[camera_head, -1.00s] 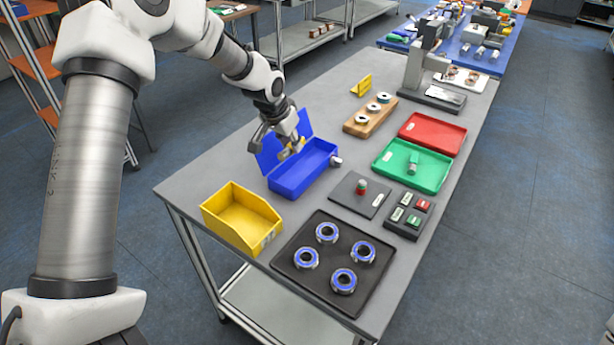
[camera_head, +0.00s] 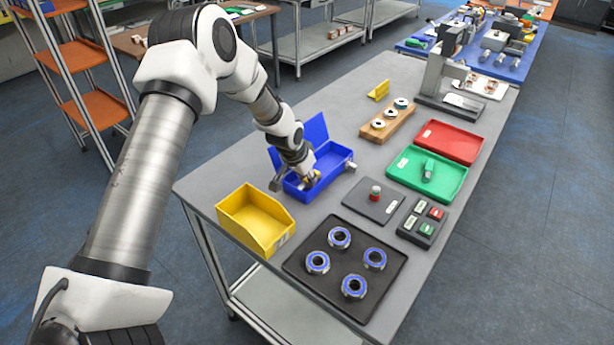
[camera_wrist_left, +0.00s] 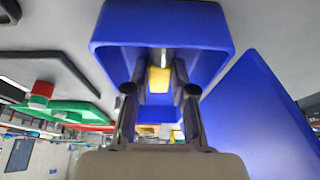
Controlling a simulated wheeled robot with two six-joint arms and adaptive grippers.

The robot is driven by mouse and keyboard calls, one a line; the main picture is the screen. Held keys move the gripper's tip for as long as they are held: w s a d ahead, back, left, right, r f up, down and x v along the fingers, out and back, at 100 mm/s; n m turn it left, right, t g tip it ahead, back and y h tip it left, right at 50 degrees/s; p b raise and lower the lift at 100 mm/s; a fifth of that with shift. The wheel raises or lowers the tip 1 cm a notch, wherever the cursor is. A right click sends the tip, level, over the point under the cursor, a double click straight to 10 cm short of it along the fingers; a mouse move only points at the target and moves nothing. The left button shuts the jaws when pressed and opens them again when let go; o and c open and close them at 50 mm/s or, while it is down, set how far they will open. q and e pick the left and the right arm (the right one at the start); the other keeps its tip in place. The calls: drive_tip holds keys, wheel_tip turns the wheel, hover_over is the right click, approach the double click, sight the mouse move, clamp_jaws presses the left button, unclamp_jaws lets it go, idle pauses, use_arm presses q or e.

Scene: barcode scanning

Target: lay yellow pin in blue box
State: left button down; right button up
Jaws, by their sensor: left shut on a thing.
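The blue box (camera_head: 336,176) stands on the grey bench with its blue lid (camera_head: 316,130) raised at the back. My left gripper (camera_head: 310,183) points down at the box's left part, its fingers low at the opening. In the left wrist view the gripper (camera_wrist_left: 160,88) is shut on the yellow pin (camera_wrist_left: 158,79), which lies between the fingertips, framed by the box walls (camera_wrist_left: 215,28). The fingers hide much of the pin, and I cannot tell whether it touches the box floor. My right gripper is not in view.
A yellow bin (camera_head: 240,228) is in front of the box, and a black tray (camera_head: 343,297) holds several blue-ringed bearings. A dark plate (camera_head: 365,207) with a red-and-green piece is to the right. Green (camera_head: 447,190) and red (camera_head: 470,146) trays lie beyond.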

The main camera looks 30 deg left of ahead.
sight(305, 182)
use_arm(q)
drive_tip(key=c, duration=1)
unclamp_jaws()
drive_tip(key=shift+f, duration=0.1)
drive_tip(key=v, duration=0.2)
drive_tip(key=p+v, duration=0.1)
drive_tip(key=v, duration=0.1)
drive_tip(key=shift+w, duration=0.3)
drive_tip(key=b+v, duration=0.2)
drive_tip(key=v, duration=0.7)
drive_tip(key=shift+f, duration=0.1)
